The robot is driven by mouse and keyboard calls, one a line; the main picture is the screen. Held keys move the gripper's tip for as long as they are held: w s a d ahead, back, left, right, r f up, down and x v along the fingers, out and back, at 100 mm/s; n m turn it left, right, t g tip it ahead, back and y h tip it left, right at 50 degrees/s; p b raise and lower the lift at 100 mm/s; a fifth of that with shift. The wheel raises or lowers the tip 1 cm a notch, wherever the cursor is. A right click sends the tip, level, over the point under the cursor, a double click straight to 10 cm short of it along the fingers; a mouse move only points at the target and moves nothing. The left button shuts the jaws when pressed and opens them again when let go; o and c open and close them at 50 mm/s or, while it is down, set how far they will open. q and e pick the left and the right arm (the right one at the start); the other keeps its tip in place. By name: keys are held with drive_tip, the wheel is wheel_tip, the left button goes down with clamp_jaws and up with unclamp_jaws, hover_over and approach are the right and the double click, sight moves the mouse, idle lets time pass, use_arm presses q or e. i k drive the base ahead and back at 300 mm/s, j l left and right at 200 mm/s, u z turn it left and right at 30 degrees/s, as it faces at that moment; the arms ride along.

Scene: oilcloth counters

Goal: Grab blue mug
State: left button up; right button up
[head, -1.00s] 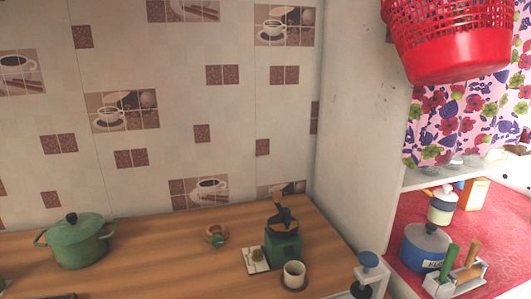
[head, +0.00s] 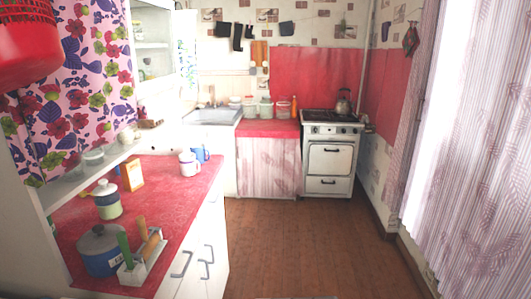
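A blue mug (head: 201,152) stands towards the far end of the red-covered counter on the left in the head view. It is partly hidden behind a pale mug (head: 188,165) with a darker rim, which stands in front of it. It is small at this distance, and I cannot tell which way its handle points. Neither of my grippers shows in this view.
On the red counter (head: 158,216), nearer me, are a blue pot (head: 101,256), a holder with green and wooden handles (head: 142,262), a cream-and-green canister (head: 106,204) and a yellow box (head: 133,175). The wooden floor (head: 300,245) is clear up to the stove (head: 330,160).

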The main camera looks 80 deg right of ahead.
sight(200, 149)
drive_tip(key=z, duration=2.05)
drive_tip(key=i+l+u, duration=0.25)
drive_tip(key=i, duration=0.4)
drive_tip(key=i+l+u, duration=0.3)
drive_tip(key=i+l, duration=0.25)
drive_tip(key=i, duration=0.1)
